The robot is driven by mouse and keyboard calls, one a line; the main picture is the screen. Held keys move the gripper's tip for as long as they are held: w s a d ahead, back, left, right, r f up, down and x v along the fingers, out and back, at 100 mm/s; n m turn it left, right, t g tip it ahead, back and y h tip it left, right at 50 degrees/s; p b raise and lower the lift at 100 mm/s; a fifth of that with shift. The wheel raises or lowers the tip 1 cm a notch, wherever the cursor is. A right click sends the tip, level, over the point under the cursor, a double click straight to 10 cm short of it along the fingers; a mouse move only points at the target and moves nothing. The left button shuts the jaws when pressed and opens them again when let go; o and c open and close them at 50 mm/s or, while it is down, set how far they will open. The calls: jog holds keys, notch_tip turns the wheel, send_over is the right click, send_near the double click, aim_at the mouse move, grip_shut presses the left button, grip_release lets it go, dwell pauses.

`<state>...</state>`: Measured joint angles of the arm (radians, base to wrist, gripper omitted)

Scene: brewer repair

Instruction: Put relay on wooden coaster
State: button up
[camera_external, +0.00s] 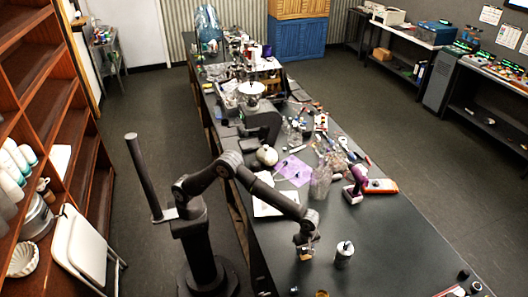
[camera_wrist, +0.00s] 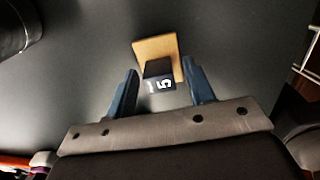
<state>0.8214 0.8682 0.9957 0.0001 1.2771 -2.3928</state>
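The relay (camera_wrist: 158,70) is a small dark block with a white number label, seen in the wrist view between my fingers. The wooden coaster (camera_wrist: 155,46) is a light tan square directly behind it. The relay overlaps the coaster's near part; whether it rests on it or is just above it, I cannot tell for sure. My gripper (camera_wrist: 160,66) has its two blue fingers apart, with a gap on each side of the relay. In the external view my gripper (camera_external: 305,248) is low over the dark table, and the coaster is mostly hidden beneath it.
Small dark items (camera_external: 470,282) sit at the front right. The table (camera_external: 405,240) right of the canister is clear.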

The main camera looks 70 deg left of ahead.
jog(key=shift+r, duration=0.1)
notch_tip(320, 180, up, 12)
dwell(0.6)
jog(key=shift+f, duration=4.15)
